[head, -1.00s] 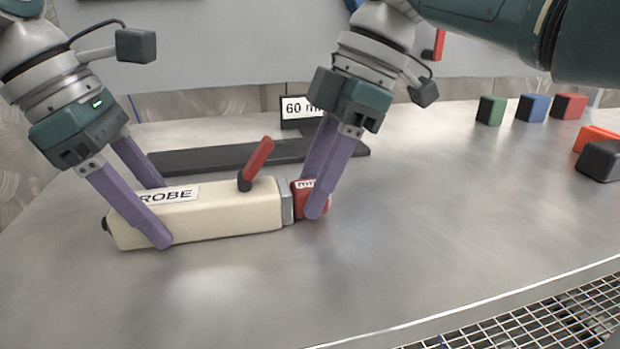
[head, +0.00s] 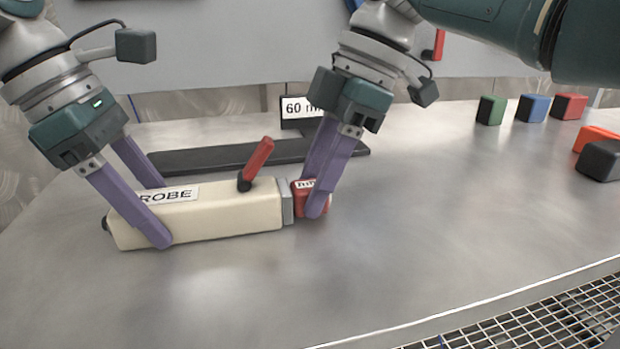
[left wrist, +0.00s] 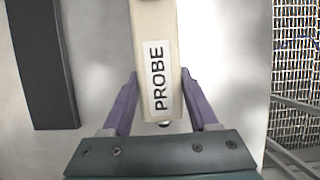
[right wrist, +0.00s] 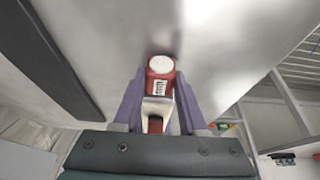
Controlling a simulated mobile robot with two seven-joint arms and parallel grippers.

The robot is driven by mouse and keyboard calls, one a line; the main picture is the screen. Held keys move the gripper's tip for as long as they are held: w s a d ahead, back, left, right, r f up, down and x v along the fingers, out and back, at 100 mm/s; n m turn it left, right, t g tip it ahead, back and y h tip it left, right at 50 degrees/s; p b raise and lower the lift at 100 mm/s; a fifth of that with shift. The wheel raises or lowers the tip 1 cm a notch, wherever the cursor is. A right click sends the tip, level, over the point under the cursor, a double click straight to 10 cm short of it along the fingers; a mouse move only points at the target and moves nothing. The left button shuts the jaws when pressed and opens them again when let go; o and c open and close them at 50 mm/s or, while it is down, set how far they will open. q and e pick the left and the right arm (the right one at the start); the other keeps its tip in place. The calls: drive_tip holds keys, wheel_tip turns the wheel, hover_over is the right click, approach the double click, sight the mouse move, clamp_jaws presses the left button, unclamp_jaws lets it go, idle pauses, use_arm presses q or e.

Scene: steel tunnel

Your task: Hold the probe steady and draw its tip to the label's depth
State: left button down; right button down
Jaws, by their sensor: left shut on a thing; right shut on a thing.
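The cream probe (head: 215,218) lies on the steel table, its PROBE label near its left end. A red lever (head: 257,160) stands tilted up from its top. A grey collar sits at its right end, beside the red tip (head: 312,201), which bears a small white label. My left gripper (head: 160,215) is shut on the probe body near the left end; the left wrist view shows the probe (left wrist: 158,45) between both fingers. My right gripper (head: 318,208) is shut on the red tip, also seen in the right wrist view (right wrist: 160,82). The depth label (head: 300,107) reads 60, its unit partly hidden by my right gripper.
A dark flat bar (head: 200,160) lies behind the probe. Green (head: 490,110), blue (head: 532,108) and red (head: 569,106) blocks stand at the back right, with orange (head: 594,138) and black (head: 601,160) pieces nearer. The table right of the tip is clear; mesh grating (head: 560,325) lies beyond its front edge.

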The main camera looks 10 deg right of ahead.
drive_tip(key=d, duration=0.6)
drive_tip(key=shift+d, duration=0.1)
drive_tip(key=shift+c, duration=2.2)
unclamp_jaws()
drive_tip(key=shift+r, duration=0.1)
drive_tip(key=v, duration=1.2)
